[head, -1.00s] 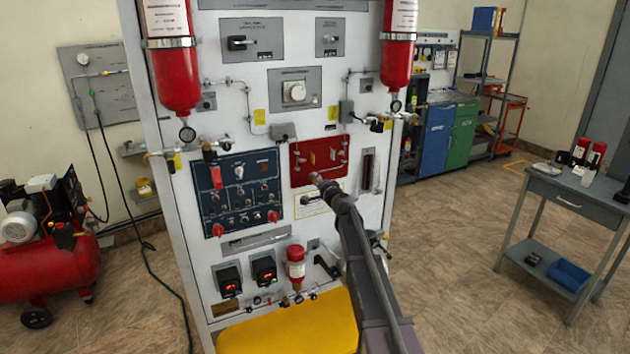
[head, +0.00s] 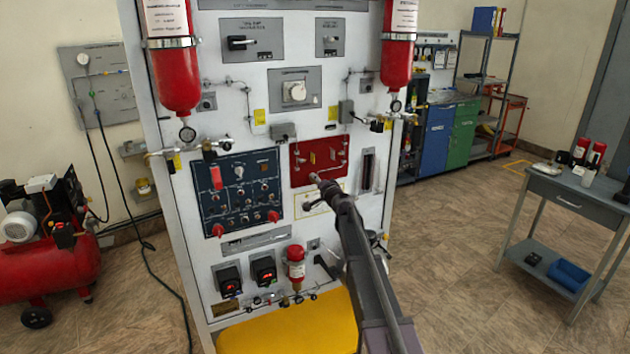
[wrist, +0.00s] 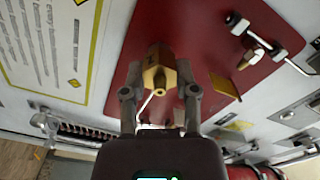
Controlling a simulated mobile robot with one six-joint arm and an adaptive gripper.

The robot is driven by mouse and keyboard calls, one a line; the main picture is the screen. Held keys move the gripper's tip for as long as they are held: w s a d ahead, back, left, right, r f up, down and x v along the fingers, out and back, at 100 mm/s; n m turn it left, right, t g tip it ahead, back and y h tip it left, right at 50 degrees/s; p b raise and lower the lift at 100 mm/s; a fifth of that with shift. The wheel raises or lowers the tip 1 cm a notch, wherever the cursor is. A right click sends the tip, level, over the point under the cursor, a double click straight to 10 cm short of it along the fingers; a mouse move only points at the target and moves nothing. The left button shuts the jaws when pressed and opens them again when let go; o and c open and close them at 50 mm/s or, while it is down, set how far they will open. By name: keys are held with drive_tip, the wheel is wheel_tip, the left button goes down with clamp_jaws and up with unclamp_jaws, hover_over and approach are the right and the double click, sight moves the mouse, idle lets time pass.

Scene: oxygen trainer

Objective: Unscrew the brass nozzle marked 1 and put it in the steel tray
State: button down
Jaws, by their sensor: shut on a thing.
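The brass nozzle (wrist: 161,70) stands out from the red panel (wrist: 204,40) in the wrist view, between the two fingers of my gripper (wrist: 160,88). My gripper is shut on it. I cannot read the mark on the nozzle. In the head view my gripper (head: 317,179) is in front of the lower part of the red panel (head: 326,150), and the nozzle is too small to make out there. A small shiny dish-like thing (head: 546,168) lies on the grey side table (head: 575,190) at the right; I cannot tell whether it is the steel tray.
Red bottles (head: 596,154) stand on the side table. A yellow shelf (head: 290,328) juts out below my arm. Open floor (head: 450,240) lies between trainer and table.

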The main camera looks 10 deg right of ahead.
drive_tip(key=shift+n, duration=1.7)
drive_tip(key=shift+s+n, duration=0.1)
drive_tip(key=shift+n, duration=0.5)
drive_tip(key=shift+c, duration=1.9)
unclamp_jaws()
